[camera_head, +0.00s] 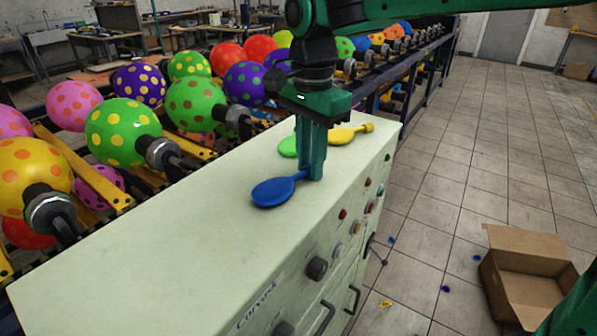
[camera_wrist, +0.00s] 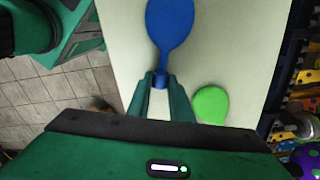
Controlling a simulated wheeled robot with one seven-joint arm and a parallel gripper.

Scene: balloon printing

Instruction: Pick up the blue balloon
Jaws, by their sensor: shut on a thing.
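The blue balloon (camera_head: 274,191) is flat and uninflated, on or just above the pale top of the control cabinet (camera_head: 150,235). My gripper (camera_head: 311,176) points down and is shut on the balloon's narrow neck. In the wrist view the blue balloon (camera_wrist: 170,25) extends away from my fingertips (camera_wrist: 160,80), with its neck between them. I cannot tell whether the balloon touches the cabinet top.
A green balloon (camera_head: 288,146) and a yellow balloon (camera_head: 346,135) lie behind my gripper. Inflated dotted balloons (camera_head: 125,130) line the machine at left. Knobs (camera_head: 317,268) are on the cabinet front. An open cardboard box (camera_head: 525,275) stands on the floor at right.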

